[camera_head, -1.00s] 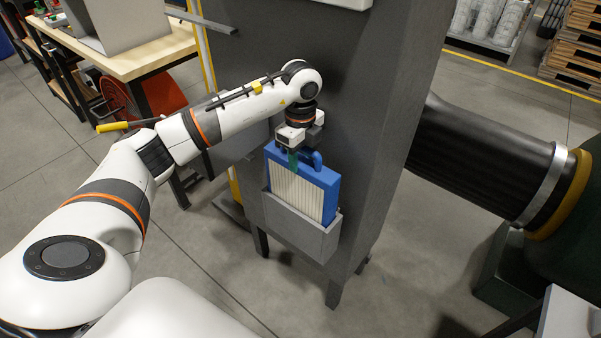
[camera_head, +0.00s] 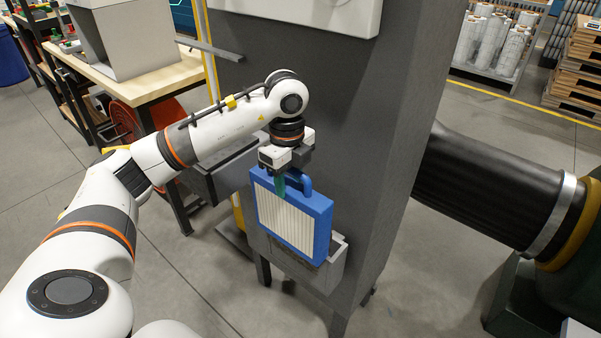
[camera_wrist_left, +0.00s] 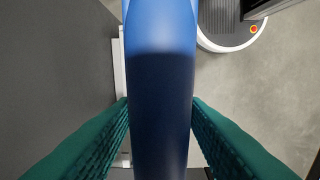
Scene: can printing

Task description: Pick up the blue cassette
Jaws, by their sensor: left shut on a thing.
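The blue cassette (camera_head: 322,212) has a blue frame, a top handle and a white pleated front. It hangs upright from my left gripper (camera_head: 281,183), mostly above the grey holder (camera_head: 331,266) on the cabinet's front. Its lower edge is near or just inside the holder's opening; I cannot tell exactly. In the left wrist view, the green fingers of my left gripper (camera_wrist_left: 160,128) are shut on the blue handle (camera_wrist_left: 160,35), one on each side. My right gripper is not in view.
The tall dark grey cabinet (camera_head: 380,110) stands right behind the cassette. A grey tray (camera_head: 215,172) juts out to its left. A wide black duct (camera_head: 490,190) is at the right. A wooden workbench (camera_head: 150,80) is at the back left.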

